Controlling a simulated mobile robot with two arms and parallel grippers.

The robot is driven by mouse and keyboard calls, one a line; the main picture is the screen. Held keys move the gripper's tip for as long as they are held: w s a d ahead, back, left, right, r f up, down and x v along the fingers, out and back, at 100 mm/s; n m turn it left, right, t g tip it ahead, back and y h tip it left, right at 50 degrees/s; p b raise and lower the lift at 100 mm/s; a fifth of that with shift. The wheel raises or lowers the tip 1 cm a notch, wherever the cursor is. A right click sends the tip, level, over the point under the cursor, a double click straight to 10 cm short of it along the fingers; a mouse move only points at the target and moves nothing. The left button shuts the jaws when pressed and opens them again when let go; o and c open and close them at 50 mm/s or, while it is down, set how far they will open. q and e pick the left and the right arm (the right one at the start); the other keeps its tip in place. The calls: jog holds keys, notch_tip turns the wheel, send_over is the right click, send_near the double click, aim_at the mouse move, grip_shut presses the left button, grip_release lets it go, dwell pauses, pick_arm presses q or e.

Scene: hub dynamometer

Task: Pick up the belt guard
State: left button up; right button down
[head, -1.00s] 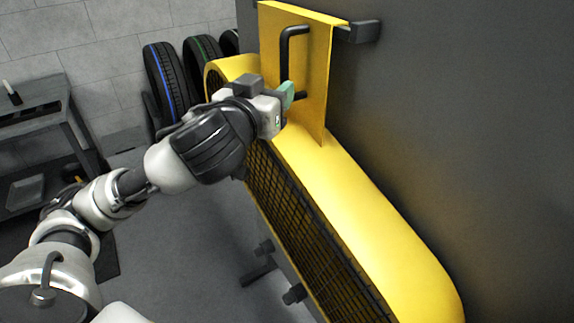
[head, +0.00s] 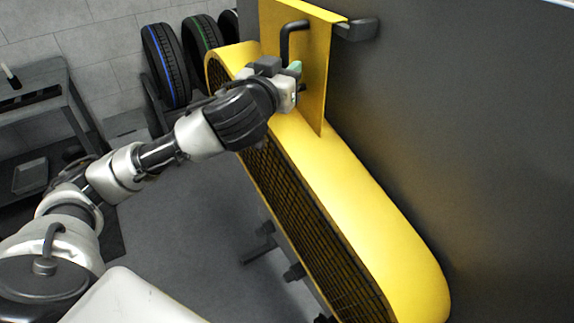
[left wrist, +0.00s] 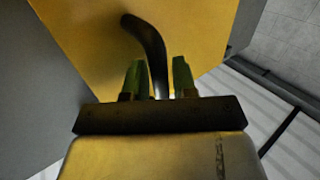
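The belt guard (head: 345,195) is a long yellow cover with a dark mesh side, standing along a grey wall-like panel. An upright yellow plate at its far end carries a black bent handle (head: 287,42). My left gripper (head: 296,72) is at this handle, hiding its lower middle part. In the left wrist view, the handle (left wrist: 152,50) runs down between the two green fingertips (left wrist: 159,75), with narrow gaps showing beside it. The fingers look open around the handle. My right gripper is not in view.
A grey bracket (head: 357,29) sticks out beside the plate's top right. Several tires (head: 166,64) stand on a rack behind the guard. A dark workbench (head: 42,100) is at the far left. The floor between bench and guard is mostly clear.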

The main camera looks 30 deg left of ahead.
pick_arm(q)
grip_shut()
dwell(1.0)
jog(key=shift+r, duration=0.15)
